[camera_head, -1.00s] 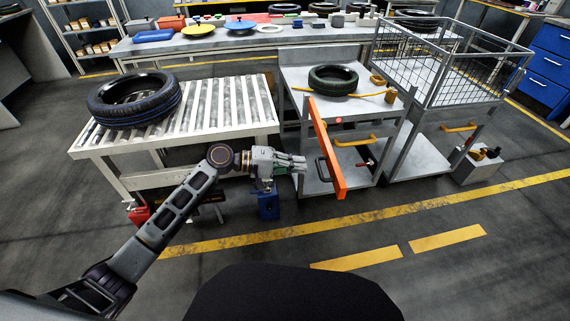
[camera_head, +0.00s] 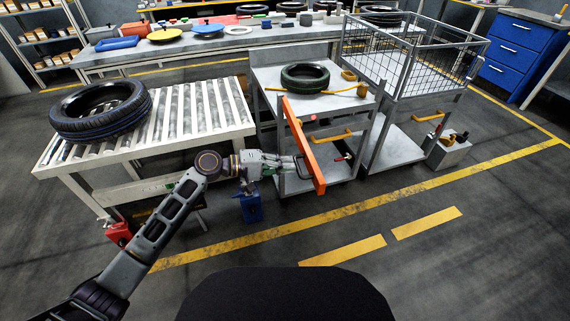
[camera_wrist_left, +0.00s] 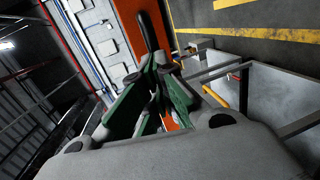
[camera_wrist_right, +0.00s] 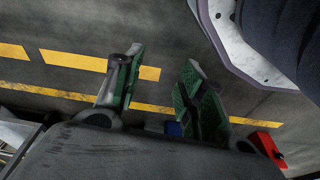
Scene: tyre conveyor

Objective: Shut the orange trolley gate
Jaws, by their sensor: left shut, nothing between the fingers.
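The orange trolley gate (camera_head: 303,145) is a slanted bar at the front left of the grey trolley (camera_head: 265,78), standing out from it at an angle. A black handle sits on the gate's left face; it also shows in the left wrist view (camera_wrist_left: 152,32), just beyond the fingers. My left gripper (camera_head: 296,164) is shut and empty, its tips close beside the handle and the gate's left face; I cannot tell whether they touch. In the left wrist view the orange panel (camera_wrist_left: 118,35) lies beyond the fingers. My right gripper (camera_wrist_right: 160,78) is open and empty, outside the head view.
A tyre (camera_head: 305,77) lies on the trolley top with a yellow strap beside it. A roller conveyor (camera_head: 190,115) with a bigger tyre (camera_head: 100,110) stands left. A wire cage cart (camera_head: 405,85) stands right. The floor in front, with yellow lines, is clear.

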